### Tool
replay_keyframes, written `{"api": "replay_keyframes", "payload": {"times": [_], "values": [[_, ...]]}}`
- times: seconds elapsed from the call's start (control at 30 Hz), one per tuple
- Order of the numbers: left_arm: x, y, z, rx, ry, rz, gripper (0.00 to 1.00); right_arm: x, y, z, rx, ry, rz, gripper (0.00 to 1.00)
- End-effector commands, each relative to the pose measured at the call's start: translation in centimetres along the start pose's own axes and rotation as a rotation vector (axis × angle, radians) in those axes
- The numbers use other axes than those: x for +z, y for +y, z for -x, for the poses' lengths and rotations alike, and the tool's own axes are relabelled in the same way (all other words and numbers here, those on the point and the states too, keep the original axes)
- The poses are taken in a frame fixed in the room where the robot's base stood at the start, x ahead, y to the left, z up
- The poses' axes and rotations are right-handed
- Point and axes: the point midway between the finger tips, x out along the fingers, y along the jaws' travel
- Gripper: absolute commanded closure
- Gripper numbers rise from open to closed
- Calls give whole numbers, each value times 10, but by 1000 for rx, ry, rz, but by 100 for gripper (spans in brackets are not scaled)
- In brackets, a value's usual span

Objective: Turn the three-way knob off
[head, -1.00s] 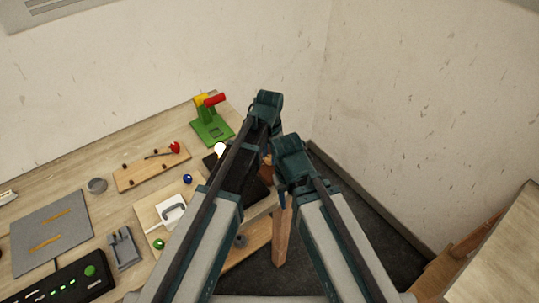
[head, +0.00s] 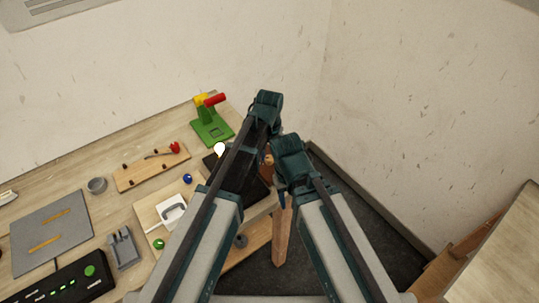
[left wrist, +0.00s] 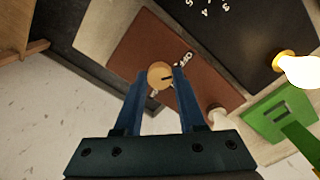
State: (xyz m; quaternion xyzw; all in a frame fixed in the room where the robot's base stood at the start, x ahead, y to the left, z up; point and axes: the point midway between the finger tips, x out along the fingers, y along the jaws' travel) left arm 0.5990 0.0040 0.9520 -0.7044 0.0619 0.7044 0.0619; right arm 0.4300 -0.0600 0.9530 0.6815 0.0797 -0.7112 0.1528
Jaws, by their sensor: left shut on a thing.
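In the left wrist view the three-way knob (left wrist: 159,77) is a small round tan disc with a dark pointer mark. It sits on a brown panel (left wrist: 133,47) with small white lettering beside the knob, partly hidden by the fingers. My left gripper (left wrist: 161,71) has its two blue fingers on either side of the knob and is shut on it.
A lit bulb (head: 219,149) glows beside my left arm. A green stand (head: 211,128) with a red handle is behind it. A wooden board (head: 150,168), a grey plate (head: 50,232) and a black power strip (head: 65,284) lie left on the table. A wall rises behind.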

Motion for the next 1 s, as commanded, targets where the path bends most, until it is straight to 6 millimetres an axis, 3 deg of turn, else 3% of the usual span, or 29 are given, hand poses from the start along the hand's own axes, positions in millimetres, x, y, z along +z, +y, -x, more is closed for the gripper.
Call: {"api": "replay_keyframes", "payload": {"times": [0.47,0.5,0.63,1.0], "values": [[0,0,0,0,0,13,100,0,0,0,0,0,0,50],[0,0,0,0,0,13,54,0,0,0,0,0,0,50],[0,0,0,0,0,12,31,0,0,0,0,0,0,50],[0,0,2,0,0,11,31,0,0,2,0,0,0,50]]}}
